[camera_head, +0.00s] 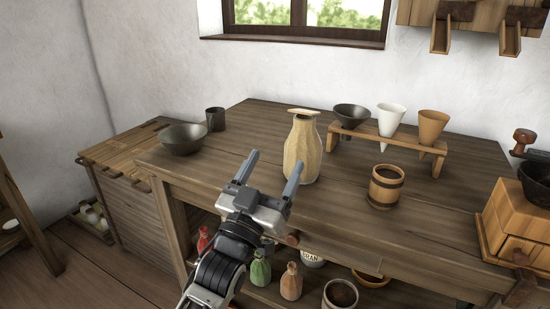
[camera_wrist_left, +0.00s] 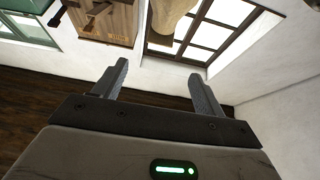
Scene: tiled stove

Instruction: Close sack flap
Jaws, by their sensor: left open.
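The tan sack (camera_head: 302,153) stands upright on the wooden counter. Its pale flap (camera_head: 304,111) sticks out flat across the top, and a dark strip shows just under it. A tan shape at the top edge of the left wrist view looks like part of the sack (camera_wrist_left: 170,14); its flap cannot be made out there. My left gripper (camera_head: 275,160) is open and empty, in front of the sack and to its left, with its fingers pointing up. Both fingers also show apart in the left wrist view (camera_wrist_left: 160,78). My right gripper is not in view.
A dark bowl (camera_head: 184,139) and dark cup (camera_head: 215,119) stand left on the counter (camera_head: 240,126). A banded wooden mug (camera_head: 386,186) and a rack (camera_head: 390,136) holding a bowl and cones stand right of the sack. Bottles sit on the shelf below.

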